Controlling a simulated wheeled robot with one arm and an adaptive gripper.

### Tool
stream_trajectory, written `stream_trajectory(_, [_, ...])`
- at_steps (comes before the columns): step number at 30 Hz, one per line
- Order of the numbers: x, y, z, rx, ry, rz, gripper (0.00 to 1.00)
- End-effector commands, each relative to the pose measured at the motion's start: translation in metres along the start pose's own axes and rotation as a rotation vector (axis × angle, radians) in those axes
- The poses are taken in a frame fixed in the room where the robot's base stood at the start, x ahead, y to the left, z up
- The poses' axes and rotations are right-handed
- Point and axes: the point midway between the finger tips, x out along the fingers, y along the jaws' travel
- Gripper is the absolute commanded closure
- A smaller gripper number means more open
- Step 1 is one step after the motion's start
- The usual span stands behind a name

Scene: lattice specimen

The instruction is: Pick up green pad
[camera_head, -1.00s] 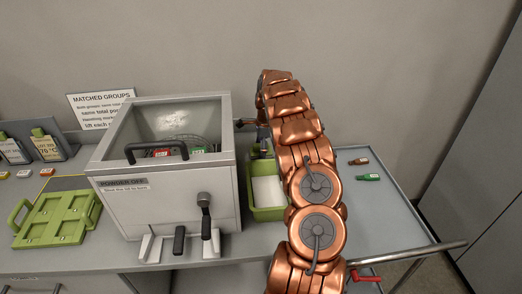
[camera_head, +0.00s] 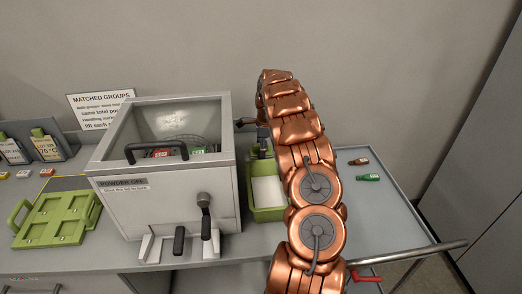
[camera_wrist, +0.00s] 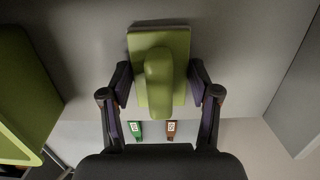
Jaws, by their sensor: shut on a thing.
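The green pad (camera_wrist: 160,80) is a flat light-green block with a rounded raised grip. In the wrist view it sits between the two fingers of my gripper (camera_wrist: 160,95), which are closed on it. In the head view my arm hides most of the gripper (camera_head: 262,140), which is behind the green bin. Only a small green patch shows there, so I cannot tell the pad's height above the surface.
A green bin (camera_head: 268,214) with a white insert stands just right of the grey open-topped box (camera_head: 165,205). A green tray (camera_head: 55,218) lies at left.

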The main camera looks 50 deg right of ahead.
Motion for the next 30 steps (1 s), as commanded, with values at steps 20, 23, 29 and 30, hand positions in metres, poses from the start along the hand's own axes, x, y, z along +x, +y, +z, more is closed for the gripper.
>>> stream_trajectory(20, [-0.112, -0.002, 0.015, -0.002, 0.0, -0.006, 0.72])
stream_trajectory(23, [-0.125, -0.001, 0.016, -0.002, 0.0, -0.006, 0.72])
stream_trajectory(29, [-0.147, -0.001, 0.019, -0.002, 0.0, -0.003, 0.72])
stream_trajectory(30, [-0.15, -0.001, 0.019, -0.001, 0.0, -0.004, 0.72])
